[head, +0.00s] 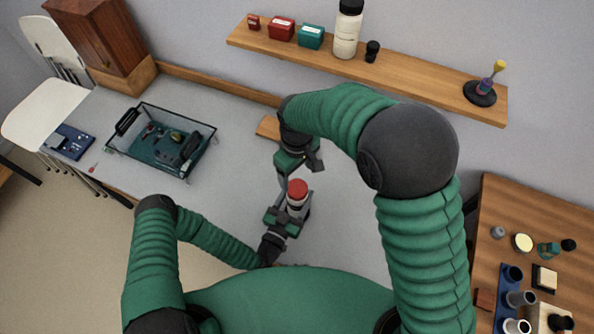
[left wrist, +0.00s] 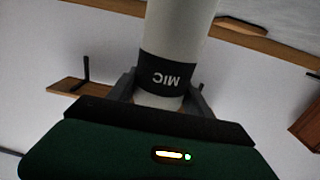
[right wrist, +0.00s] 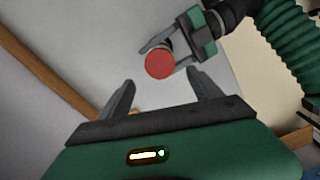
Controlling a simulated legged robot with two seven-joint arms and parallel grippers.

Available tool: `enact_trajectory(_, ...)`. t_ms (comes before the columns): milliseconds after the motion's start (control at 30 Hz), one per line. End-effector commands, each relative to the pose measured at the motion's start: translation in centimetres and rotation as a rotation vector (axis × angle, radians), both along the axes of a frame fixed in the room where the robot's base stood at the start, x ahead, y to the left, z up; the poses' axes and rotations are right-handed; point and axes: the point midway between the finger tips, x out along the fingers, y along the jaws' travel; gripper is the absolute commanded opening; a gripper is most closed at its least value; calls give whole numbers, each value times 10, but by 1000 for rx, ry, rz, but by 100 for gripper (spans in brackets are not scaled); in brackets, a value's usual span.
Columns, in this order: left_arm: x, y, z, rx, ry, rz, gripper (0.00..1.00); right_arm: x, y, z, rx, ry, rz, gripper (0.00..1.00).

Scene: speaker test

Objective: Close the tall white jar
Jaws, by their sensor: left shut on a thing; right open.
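My left gripper (head: 296,208) is shut around a white cylinder (left wrist: 180,30) with a black band reading "MIC". In the right wrist view its end is a round red top (right wrist: 160,65); in the head view the red top (head: 297,187) faces up. I cannot tell whether the red part is a lid. My right gripper (head: 301,170) is open and empty, just above and behind the red top. Its fingers (right wrist: 163,92) show apart in the right wrist view. A tall white jar (head: 345,38) with a black top stands upright on the wall shelf.
The shelf (head: 430,82) also holds a small black jar (head: 372,51), red and teal boxes and a stand (head: 480,92). A wire-rimmed basket (head: 160,140) with tools stands left on the grey table (head: 240,130). A wooden table (head: 490,210) with several small items is at right.

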Motion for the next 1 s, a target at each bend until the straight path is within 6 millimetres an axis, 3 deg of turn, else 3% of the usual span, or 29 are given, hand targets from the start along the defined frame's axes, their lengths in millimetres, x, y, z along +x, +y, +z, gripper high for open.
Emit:
enact_trajectory(167,0,0,0,-1,0,1,0,0,0,-6,-1,1,-1,74)
enact_trajectory(600,0,0,0,-1,0,1,0,0,0,-73,-1,1,-2,74)
enact_trajectory(1000,0,0,0,-1,0,1,0,0,0,-81,0,0,-2,71)
